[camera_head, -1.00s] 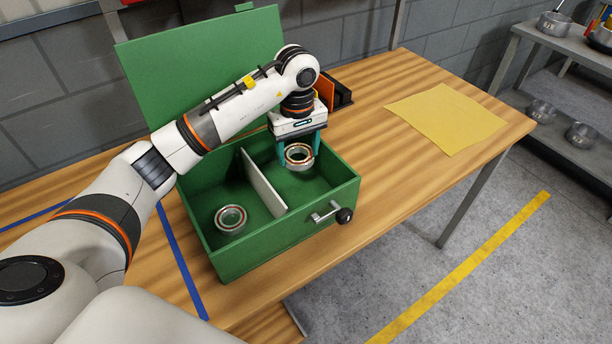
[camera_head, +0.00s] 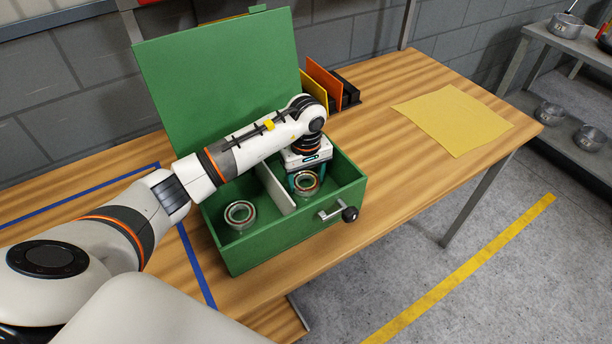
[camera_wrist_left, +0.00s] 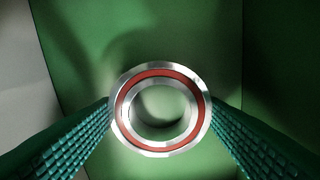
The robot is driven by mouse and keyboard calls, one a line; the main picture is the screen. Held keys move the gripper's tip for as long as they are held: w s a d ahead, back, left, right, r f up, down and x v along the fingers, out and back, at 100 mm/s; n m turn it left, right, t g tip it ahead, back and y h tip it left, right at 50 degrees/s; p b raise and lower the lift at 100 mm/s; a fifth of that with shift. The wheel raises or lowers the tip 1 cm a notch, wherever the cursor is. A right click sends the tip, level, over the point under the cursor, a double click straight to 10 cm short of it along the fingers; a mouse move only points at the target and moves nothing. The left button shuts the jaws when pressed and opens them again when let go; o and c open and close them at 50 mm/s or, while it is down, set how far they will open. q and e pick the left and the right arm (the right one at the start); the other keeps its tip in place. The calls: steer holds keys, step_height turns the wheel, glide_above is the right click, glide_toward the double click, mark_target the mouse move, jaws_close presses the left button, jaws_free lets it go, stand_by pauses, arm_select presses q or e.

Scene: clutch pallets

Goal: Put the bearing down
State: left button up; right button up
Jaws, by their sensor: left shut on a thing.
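A silver bearing with a red ring (camera_head: 306,183) is between the fingers of my left gripper (camera_head: 306,182), which is shut on it. They are down inside the right compartment of the open green box (camera_head: 290,232). In the left wrist view the bearing (camera_wrist_left: 160,109) lies level between the two teal ribbed fingers, over the green floor. I cannot tell whether it touches the floor. A second, similar bearing (camera_head: 240,214) lies in the left compartment. My right gripper is not in view.
A pale divider (camera_head: 276,189) splits the box. A yellow sheet (camera_head: 453,120) lies on the wooden table at right. Orange and yellow panels (camera_head: 323,82) stand in a black rack behind.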

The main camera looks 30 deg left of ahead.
arm_select(q)
steer(key=o, duration=1.2)
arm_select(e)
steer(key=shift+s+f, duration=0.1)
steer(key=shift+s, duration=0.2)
arm_select(q)
steer(key=shift+r+b, duration=1.2)
steer(key=shift+r, duration=4.85)
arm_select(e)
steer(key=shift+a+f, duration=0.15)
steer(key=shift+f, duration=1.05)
